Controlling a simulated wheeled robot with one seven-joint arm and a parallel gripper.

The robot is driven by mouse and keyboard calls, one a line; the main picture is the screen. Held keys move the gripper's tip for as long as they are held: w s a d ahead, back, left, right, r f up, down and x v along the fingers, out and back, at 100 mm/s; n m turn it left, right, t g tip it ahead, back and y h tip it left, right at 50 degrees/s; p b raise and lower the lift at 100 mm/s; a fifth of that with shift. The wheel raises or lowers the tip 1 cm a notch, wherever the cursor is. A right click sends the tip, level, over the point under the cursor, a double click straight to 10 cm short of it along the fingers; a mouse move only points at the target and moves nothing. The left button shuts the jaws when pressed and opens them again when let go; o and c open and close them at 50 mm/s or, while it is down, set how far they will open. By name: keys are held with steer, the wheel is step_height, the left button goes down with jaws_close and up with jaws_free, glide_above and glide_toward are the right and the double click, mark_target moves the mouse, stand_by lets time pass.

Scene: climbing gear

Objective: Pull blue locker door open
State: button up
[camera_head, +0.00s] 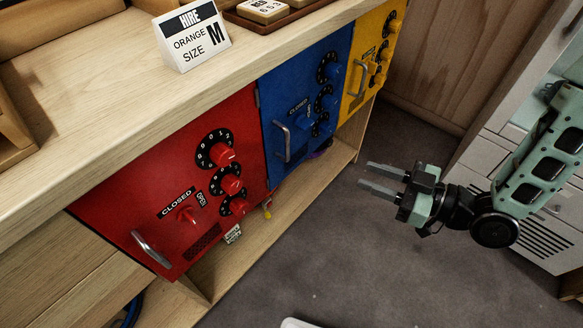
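The blue locker door (304,92) sits between the red and yellow doors under the counter and looks shut. It has a grey bar handle (282,141) at its lower left, several blue dials (326,104) down its right side and a blue latch knob (304,122) by a "CLOSED" label. My gripper (371,177) is to the right of the blue door and apart from it, above the grey floor. Its two fingers are spread and point left toward the lockers, with nothing between them.
The red door (150,205) with dials and handle is at left, the yellow door (370,62) at far right. A "HIRE" sign (193,36) and a brown tray (290,18) stand on the wooden counter (90,85). Open grey floor (340,255) lies in front; a grey cabinet is at right.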

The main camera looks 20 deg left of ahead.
steer(key=w+a+y+b, duration=0.1)
steer(key=w+a, duration=0.1)
steer(key=a, duration=1.4)
steer(key=shift+w+a+f, duration=0.15)
steer(key=shift+a+f, duration=0.1)
steer(key=shift+a, duration=0.05)
jaws_close()
